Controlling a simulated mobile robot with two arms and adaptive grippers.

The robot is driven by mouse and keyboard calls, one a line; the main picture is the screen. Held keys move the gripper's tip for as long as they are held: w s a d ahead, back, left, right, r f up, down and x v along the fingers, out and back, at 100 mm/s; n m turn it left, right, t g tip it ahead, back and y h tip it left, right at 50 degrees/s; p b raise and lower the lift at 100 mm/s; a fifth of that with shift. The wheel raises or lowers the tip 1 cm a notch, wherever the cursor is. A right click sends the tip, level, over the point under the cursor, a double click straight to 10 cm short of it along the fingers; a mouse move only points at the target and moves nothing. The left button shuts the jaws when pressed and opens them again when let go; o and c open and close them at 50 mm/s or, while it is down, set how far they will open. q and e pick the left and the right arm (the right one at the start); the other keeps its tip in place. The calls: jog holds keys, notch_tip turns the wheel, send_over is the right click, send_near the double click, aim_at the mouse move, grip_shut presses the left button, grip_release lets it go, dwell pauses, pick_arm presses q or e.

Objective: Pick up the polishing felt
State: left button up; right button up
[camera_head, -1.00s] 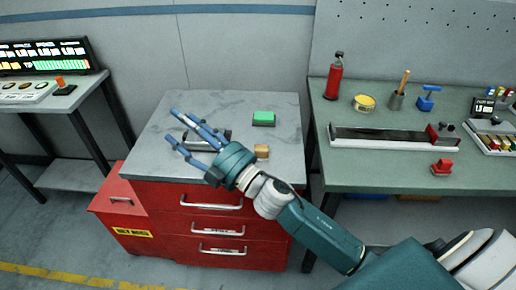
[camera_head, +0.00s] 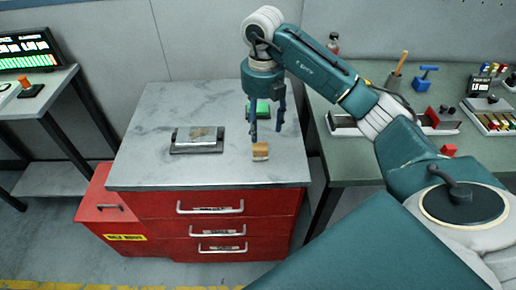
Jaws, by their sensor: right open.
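A small tan block (camera_head: 260,149) with a paler front lies on the grey marbled cabinet top (camera_head: 215,172). It looks most like the polishing felt, but I cannot be sure. My left gripper is not in view.
A metal block on a dark plate (camera_head: 197,139) lies left of the tan block. The red drawer cabinet (camera_head: 155,205) stands below. A green workbench (camera_head: 365,162) with a long tray and several tools is at right. The cabinet top's front left is clear.

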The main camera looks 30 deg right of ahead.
aim_at(260, 145)
notch_tip(260, 145, down, 4)
jog(key=shift+s+r+p, duration=0.1)
jog(key=shift+r+p, duration=0.15)
jog(key=shift+p, duration=0.1)
jog(key=shift+a+f+p, duration=0.2)
jog(key=shift+f+p, duration=0.3)
jog(key=shift+f, duration=0.15)
jog(key=f, duration=0.1)
jog(key=f+p, duration=0.1)
jog(key=f, duration=0.1)
jog(key=shift+a+f, duration=0.2)
jog(key=shift+f, duration=0.45)
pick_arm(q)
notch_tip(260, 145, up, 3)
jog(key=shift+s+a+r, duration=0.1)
pick_arm(e)
jog(key=c, duration=1.4)
